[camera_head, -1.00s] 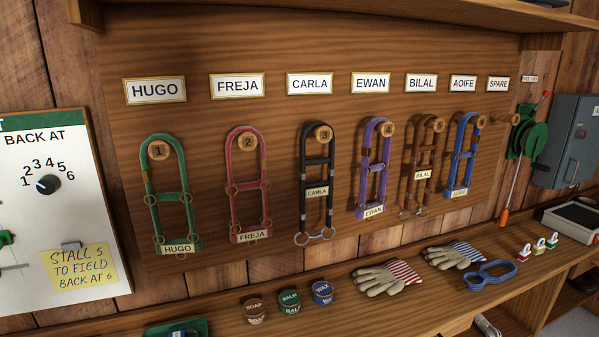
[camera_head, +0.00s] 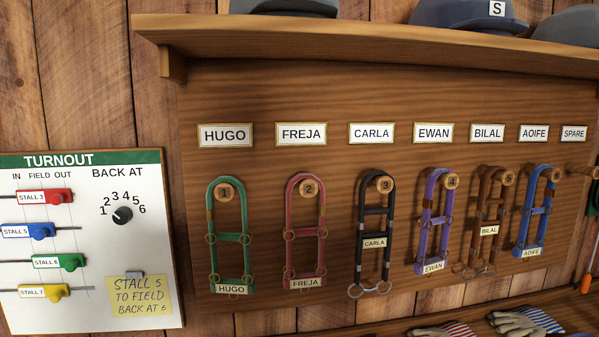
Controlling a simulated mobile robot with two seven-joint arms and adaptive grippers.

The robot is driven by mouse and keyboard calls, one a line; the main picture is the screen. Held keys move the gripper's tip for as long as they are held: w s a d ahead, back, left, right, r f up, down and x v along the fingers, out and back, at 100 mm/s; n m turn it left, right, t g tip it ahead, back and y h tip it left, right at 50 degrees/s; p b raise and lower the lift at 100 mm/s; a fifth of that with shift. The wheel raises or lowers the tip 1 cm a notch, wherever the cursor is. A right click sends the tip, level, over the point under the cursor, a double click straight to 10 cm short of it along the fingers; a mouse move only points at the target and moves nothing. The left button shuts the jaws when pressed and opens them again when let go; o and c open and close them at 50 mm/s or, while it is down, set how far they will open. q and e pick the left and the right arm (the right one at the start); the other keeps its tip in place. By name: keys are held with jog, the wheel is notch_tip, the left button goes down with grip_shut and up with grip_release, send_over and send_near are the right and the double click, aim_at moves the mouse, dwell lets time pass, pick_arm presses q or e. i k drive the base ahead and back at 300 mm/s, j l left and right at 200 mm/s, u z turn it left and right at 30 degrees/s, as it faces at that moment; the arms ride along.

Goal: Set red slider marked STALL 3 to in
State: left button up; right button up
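The red slider (camera_head: 45,197) marked STALL 3 is on the top rod of the white TURNOUT board (camera_head: 150,235) at the left. Its body lies below the FIELD and OUT headings, with its right end under OUT. I cannot tell its exact setting from the small headings IN, FIELD and OUT. Neither of my grippers is in view.
Below it are the blue STALL 5 (camera_head: 28,230), green STALL 6 (camera_head: 58,262) and yellow STALL 7 (camera_head: 43,292) sliders. A BACK AT dial (camera_head: 122,215) and a yellow note (camera_head: 141,296) are on the board. Halters hang to the right under a shelf (camera_head: 360,40).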

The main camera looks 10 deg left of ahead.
aim_at(56, 197)
jog(key=u, duration=1.65)
